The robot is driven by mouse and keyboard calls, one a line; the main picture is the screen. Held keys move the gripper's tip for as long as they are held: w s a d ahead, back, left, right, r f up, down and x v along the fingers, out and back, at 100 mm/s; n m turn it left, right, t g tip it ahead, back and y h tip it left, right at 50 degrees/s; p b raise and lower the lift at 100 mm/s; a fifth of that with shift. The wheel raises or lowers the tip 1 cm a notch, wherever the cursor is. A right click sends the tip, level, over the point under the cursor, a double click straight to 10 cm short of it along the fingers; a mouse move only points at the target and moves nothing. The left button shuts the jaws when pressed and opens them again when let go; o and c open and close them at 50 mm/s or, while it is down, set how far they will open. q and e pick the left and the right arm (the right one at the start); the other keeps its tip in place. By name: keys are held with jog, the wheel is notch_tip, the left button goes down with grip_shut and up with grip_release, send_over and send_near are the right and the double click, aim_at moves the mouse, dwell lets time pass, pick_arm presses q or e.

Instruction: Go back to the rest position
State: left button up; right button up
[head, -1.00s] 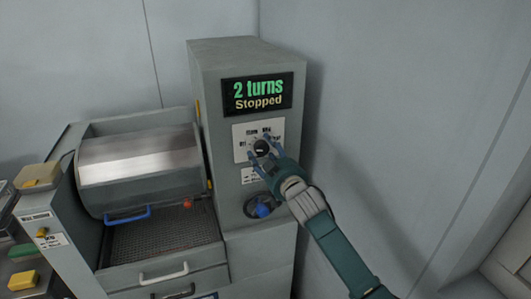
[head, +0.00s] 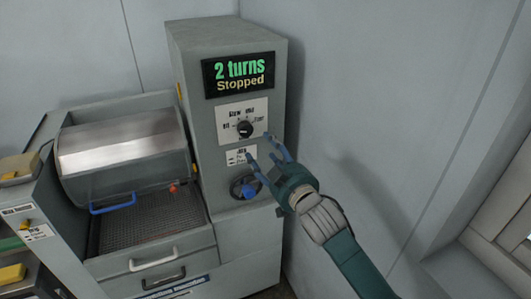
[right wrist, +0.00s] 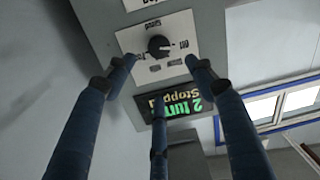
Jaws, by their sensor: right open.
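My right gripper (head: 262,156) is open and empty in front of the control cabinet (head: 265,55), below and right of the black knob (head: 245,129). Its fingers are apart from the knob, which also shows between the fingers in the right wrist view (right wrist: 159,46). The display (head: 239,74) above the knob reads "2 turns" and "Stopped". A blue-handled crank (head: 249,191) sits below the knob, close to the gripper in the head view. My left gripper is not in view.
A steel drum (head: 118,150) with a blue handle (head: 112,206) stands left of the cabinet, over a mesh tray (head: 150,220). Drawers with handles (head: 153,259) lie below. Yellow blocks (head: 12,273) are at the far left. The wall (head: 400,110) on the right bounds a clear space.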

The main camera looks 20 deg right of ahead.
jog(key=s+d+f+g+h+b, duration=0.1)
jog(key=s+f+g, duration=0.2)
jog(key=f, duration=1.5)
jog(key=s+d+f+g+b, duration=0.2)
jog(key=s+f+g, duration=0.1)
jog(key=f, duration=1.5)
jog(key=s+f+m+g+b, duration=0.1)
jog(key=s+f+g, duration=0.1)
jog(key=s+f, duration=0.7)
jog(key=s+f+g, duration=0.2)
jog(key=s+f, duration=0.4)
jog(key=f, duration=0.6)
jog(key=s+a+f+g+b, duration=0.1)
jog(key=s+f, duration=0.5)
jog(key=s, duration=0.6)
jog(key=s+a+f+g, duration=0.1)
jog(key=s+f+g, duration=0.2)
jog(key=s, duration=0.9)
jog(key=s+a+f+g+b, duration=0.1)
jog(key=s+f+g, duration=0.1)
jog(key=s+f, duration=0.8)
jog(key=shift+s+g+b, duration=0.3)
jog(key=shift+s, duration=0.65)
